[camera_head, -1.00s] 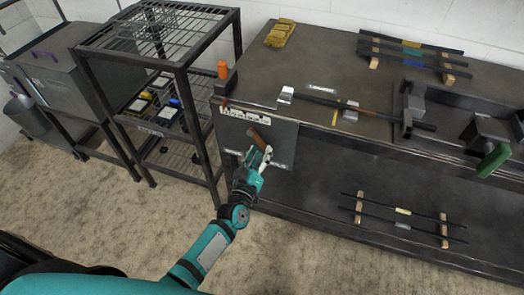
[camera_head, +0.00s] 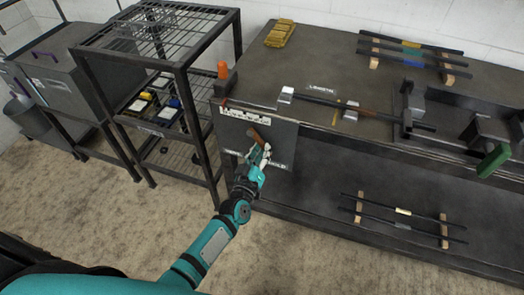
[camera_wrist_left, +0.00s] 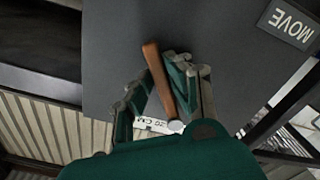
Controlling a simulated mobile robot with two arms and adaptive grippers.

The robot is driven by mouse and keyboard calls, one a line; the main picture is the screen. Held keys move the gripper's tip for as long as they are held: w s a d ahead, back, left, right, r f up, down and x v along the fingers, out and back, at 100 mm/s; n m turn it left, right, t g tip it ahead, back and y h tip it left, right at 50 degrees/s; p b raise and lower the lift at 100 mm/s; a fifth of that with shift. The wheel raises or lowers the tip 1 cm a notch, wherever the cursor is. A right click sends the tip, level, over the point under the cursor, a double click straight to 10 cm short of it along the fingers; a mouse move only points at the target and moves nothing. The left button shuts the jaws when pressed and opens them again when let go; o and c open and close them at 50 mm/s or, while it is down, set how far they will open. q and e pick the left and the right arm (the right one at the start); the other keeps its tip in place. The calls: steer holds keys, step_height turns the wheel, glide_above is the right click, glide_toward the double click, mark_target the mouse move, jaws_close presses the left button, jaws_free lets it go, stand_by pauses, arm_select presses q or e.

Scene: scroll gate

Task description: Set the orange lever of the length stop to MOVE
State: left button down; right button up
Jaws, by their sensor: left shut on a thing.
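The orange-brown lever (camera_head: 260,137) sits on the dark front panel (camera_head: 285,139) at the left end of the bench. My left gripper (camera_head: 260,153) is at this panel, its fingers shut around the lever. In the left wrist view the lever (camera_wrist_left: 156,72) stands out between the fingers (camera_wrist_left: 178,85), tilted, with its round pivot end near the palm. A MOVE label (camera_wrist_left: 287,23) is on the panel in that view, apart from the lever. A label reading HOLD (camera_head: 278,166) shows right of my gripper in the head view. My right gripper is not in view.
The bench top (camera_head: 300,60) holds a long rod (camera_head: 335,102), a yellow cloth (camera_head: 280,33) and racked rods (camera_head: 410,50). A black wire shelf (camera_head: 165,60) stands close left of the panel. A green handle (camera_head: 493,161) is at the right. Floor before the bench is clear.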

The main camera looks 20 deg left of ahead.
mark_target(242, 137)
arm_select(q)
steer(key=shift+a, duration=0.1)
steer(key=a+m, duration=0.1)
steer(key=m, duration=0.1)
steer(key=a+m+p, duration=0.1)
steer(key=m, duration=0.1)
steer(key=a+f+m, duration=0.1)
steer(key=a+m, duration=0.1)
steer(key=m, duration=0.1)
steer(key=shift+f+p, duration=0.1)
steer(key=shift+p, duration=0.3)
steer(key=a+m+p, duration=0.1)
steer(key=a+m, duration=0.1)
steer(key=m, duration=0.1)
steer(key=shift+w+a+r+m+p, duration=0.1)
steer(key=shift+a+r+m, duration=0.15)
steer(key=shift+m, duration=0.4)
steer(key=shift+s+a+r+m+p, duration=0.15)
steer(key=shift+a+m, duration=0.25)
steer(key=shift+m, duration=0.3)
steer(key=shift+w+a+r+m+p, duration=0.15)
steer(key=shift+a+m, duration=0.15)
steer(key=shift+m, duration=0.35)
steer(key=c, duration=1.3)
jaws_free()
steer(key=s, duration=1.2)
steer(key=shift+a, duration=0.25)
